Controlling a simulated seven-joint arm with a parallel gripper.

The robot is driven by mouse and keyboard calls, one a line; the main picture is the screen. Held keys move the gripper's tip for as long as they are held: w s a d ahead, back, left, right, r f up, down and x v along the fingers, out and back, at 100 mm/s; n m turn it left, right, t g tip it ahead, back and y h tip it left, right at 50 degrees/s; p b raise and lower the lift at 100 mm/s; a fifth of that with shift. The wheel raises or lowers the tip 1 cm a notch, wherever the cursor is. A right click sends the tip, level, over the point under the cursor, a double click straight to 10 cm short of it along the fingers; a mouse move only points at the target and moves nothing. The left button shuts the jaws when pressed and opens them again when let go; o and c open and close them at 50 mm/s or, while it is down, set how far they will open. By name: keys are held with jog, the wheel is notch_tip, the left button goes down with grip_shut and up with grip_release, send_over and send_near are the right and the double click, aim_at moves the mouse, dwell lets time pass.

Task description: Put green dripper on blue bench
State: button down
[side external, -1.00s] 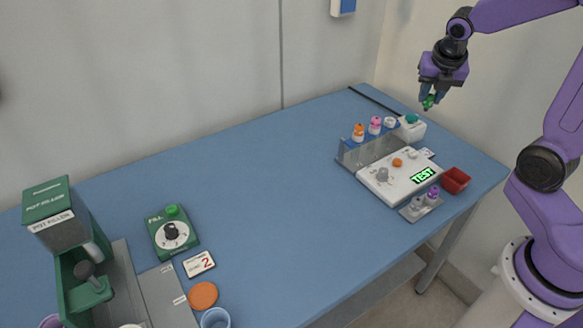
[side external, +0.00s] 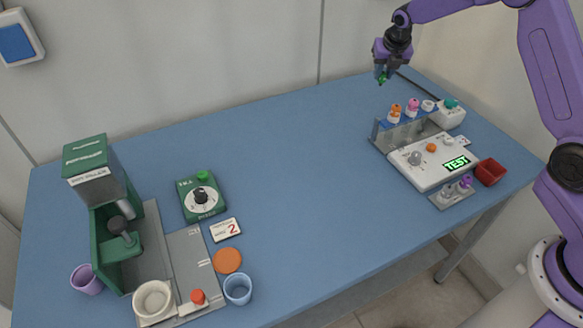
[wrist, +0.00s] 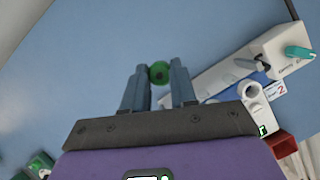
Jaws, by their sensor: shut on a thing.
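The green dripper (side external: 382,80) is a small green piece held at the tips of my gripper (side external: 383,72). In the wrist view, the round green dripper (wrist: 159,72) sits between the two grey fingers of my gripper (wrist: 158,80). My gripper is shut on it and points down, above the far right part of the blue bench (side external: 300,170). I cannot tell exactly how high it is. The blue bench top (wrist: 90,75) also shows below the fingers in the wrist view.
Close by stand a rack with orange (side external: 395,108) and pink (side external: 413,104) drippers, a white tester (side external: 435,165), a white box with a teal knob (side external: 450,113) and a red tray (side external: 490,171). A green pot filler (side external: 92,170) stands left. The bench's middle is clear.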

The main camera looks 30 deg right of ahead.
jog(key=f, duration=0.4)
jog(key=w+f, duration=0.1)
jog(key=f, duration=0.3)
jog(key=w+f, duration=0.1)
jog(key=f, duration=0.3)
jog(key=shift+w+a+f, duration=0.2)
jog(key=shift+a+f, duration=0.05)
jog(key=shift+a, duration=0.1)
jog(key=shift+f, duration=0.2)
jog(key=c, duration=0.9)
grip_release()
jog(key=shift+r, duration=0.1)
jog(key=v, duration=1.2)
jog(key=shift+n, duration=0.3)
